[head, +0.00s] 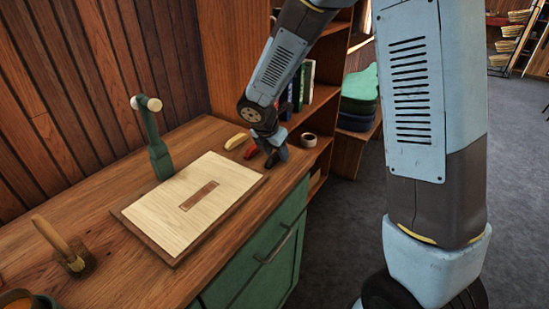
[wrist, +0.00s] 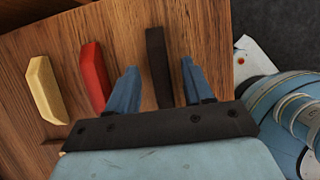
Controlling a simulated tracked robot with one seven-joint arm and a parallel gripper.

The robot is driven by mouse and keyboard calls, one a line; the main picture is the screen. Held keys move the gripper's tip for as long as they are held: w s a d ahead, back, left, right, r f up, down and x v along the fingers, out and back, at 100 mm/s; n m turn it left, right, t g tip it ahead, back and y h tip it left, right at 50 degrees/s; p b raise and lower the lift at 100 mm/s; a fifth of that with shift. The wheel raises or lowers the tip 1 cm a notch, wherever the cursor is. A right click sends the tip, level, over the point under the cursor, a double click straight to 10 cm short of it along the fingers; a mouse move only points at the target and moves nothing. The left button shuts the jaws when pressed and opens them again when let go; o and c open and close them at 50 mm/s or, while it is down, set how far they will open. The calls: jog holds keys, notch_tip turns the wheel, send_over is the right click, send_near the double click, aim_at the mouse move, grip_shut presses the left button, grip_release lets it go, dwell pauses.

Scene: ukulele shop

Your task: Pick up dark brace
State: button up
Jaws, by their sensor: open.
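A dark brace (wrist: 158,62), a long dark brown bar, lies on the wooden counter in the wrist view. My gripper (wrist: 158,80) is open, with one blue finger on each side of the brace, and its near end is hidden behind the gripper body. I cannot tell how far above the counter the fingertips are. In the head view my gripper (head: 272,155) is at the counter's far right corner, and the dark brace cannot be made out there.
A red brace (wrist: 94,74) lies just left of my gripper, and a pale yellow brace (wrist: 46,88) farther left.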

grip_shut()
dwell(0.5)
jog(key=shift+r, duration=0.1)
